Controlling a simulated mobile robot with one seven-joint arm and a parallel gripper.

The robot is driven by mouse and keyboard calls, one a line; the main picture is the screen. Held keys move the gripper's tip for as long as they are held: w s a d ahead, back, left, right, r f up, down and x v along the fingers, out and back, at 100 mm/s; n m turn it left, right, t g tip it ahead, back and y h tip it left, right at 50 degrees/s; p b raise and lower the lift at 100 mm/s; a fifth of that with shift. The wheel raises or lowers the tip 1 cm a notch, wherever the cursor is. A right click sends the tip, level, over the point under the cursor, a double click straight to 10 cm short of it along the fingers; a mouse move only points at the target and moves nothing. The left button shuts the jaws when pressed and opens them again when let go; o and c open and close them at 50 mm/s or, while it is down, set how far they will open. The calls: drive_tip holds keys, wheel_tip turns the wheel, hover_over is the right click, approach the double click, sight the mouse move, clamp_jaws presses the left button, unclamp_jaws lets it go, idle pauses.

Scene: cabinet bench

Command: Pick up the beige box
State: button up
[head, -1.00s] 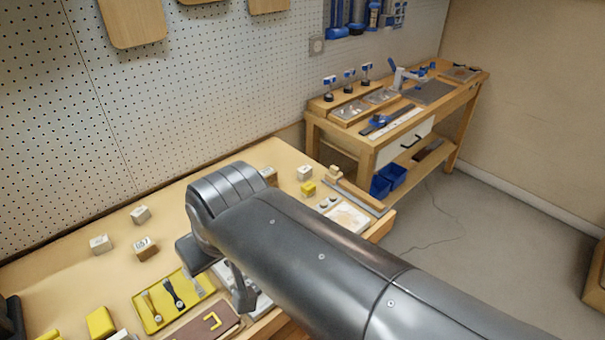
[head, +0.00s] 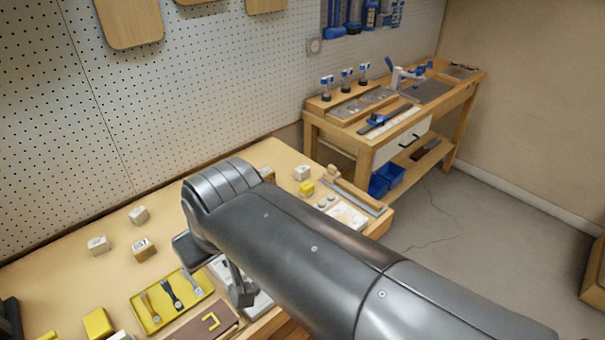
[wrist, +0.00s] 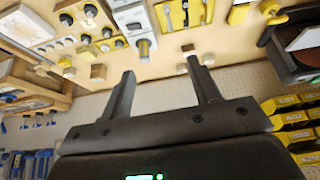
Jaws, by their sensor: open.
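Several small box-shaped blocks stand on the bench (head: 60,285). Two pale ones (head: 139,215) (head: 97,245) and a brown-sided one with a marked white top (head: 144,249) are left of my arm. Another pale one (head: 302,173) and a tan one (head: 267,173), partly hidden by my arm, are on the right. I cannot tell surely which is the beige box. My gripper (wrist: 162,66) is open and empty, above the bench.
A yellow tool tray (head: 172,303), a yellow block (head: 98,322) and a brown board (head: 205,322) lie near the front edge. A small yellow block (head: 306,188) is at the right. The pegboard wall (head: 220,80) bounds the back. A second workbench (head: 400,115) stands beyond.

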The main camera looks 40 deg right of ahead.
drive_tip(key=w+d+r+n+g+h, duration=0.1)
drive_tip(key=w+d+n, duration=0.1)
drive_tip(key=w+d, duration=0.3)
drive_tip(key=w+d+r+n+h, duration=0.1)
drive_tip(key=w+d+r+n, duration=0.15)
drive_tip(key=w, duration=0.55)
drive_tip(key=n+g+h, duration=0.2)
drive_tip(key=n+g, duration=0.2)
drive_tip(key=n, duration=1)
hover_over(302, 168)
drive_tip(key=a, duration=0.4)
wheel_tip(302, 168, down, 22)
drive_tip(key=x, duration=1)
drive_tip(key=shift+s+d+f, duration=0.25)
drive_tip(key=shift+s+d, duration=0.1)
drive_tip(key=shift+d, duration=0.05)
drive_tip(key=shift+c, duration=0.2)
drive_tip(key=shift+h, duration=0.3)
drive_tip(key=c, duration=1.1)
